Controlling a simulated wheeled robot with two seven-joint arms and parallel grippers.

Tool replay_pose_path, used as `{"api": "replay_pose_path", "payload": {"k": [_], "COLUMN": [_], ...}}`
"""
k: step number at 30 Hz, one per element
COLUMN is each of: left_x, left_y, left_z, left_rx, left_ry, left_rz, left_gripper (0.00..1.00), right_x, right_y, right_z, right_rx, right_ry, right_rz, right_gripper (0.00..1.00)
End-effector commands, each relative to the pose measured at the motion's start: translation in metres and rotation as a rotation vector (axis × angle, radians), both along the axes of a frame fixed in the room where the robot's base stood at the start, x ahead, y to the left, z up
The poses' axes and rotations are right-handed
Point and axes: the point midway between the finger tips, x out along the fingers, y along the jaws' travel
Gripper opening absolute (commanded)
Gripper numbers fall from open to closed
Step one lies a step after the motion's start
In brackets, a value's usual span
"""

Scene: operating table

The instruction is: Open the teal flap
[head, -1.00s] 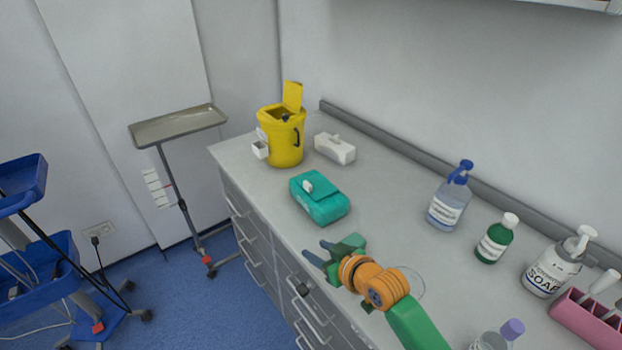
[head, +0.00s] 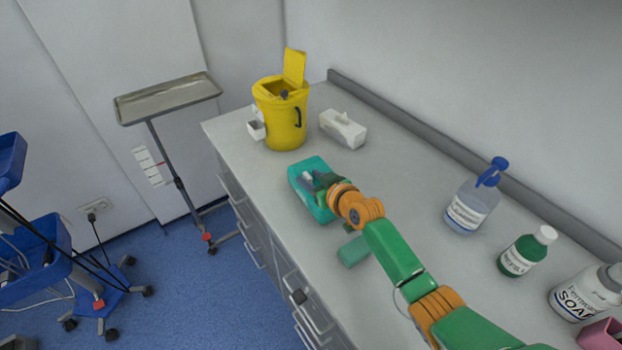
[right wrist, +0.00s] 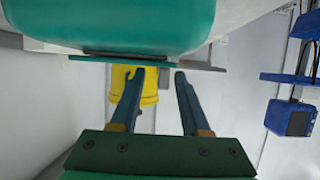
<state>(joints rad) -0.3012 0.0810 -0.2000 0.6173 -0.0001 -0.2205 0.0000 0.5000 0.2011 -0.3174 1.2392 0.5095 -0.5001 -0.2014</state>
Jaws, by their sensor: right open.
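The teal pouch (head: 306,198) lies on the grey counter, with its upper surface partly hidden by my right gripper (head: 310,183). The right gripper is open over the pouch. In the right wrist view the pouch (right wrist: 130,25) fills the top, with the thin teal flap (right wrist: 200,65) seen edge-on along it and a dark strip between them. The open fingertips (right wrist: 159,73) are close to the flap's edge, with nothing visible between them but background. I cannot tell whether they touch it or how far the flap is raised. My left gripper is not in view.
A yellow bin (head: 285,122) and white box (head: 342,129) stand behind the pouch. A spray bottle (head: 470,207), green bottle (head: 526,252) and soap bottle (head: 585,293) stand right. A small teal block (head: 353,251) shows beside my arm. Counter between pouch and spray bottle is clear.

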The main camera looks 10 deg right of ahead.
Motion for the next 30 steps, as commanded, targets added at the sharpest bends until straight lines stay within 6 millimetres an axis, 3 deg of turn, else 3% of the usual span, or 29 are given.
{"api": "replay_pose_path", "payload": {"k": [6, 12, 30], "left_x": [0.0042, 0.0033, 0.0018], "left_y": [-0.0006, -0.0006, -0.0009], "left_z": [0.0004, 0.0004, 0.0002], "left_rx": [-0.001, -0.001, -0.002], "left_ry": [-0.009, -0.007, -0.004], "left_rz": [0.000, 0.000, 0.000], "left_gripper": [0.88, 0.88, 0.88], "right_x": [0.0003, 0.0002, -0.0002], "right_y": [0.0002, 0.0003, 0.0000], "right_z": [-0.0002, -0.0002, -0.0009], "right_rx": [0.000, 0.000, -0.001], "right_ry": [0.000, 0.001, 0.003], "right_rz": [0.000, 0.000, 0.000], "right_gripper": [0.46, 0.00, 0.00]}}
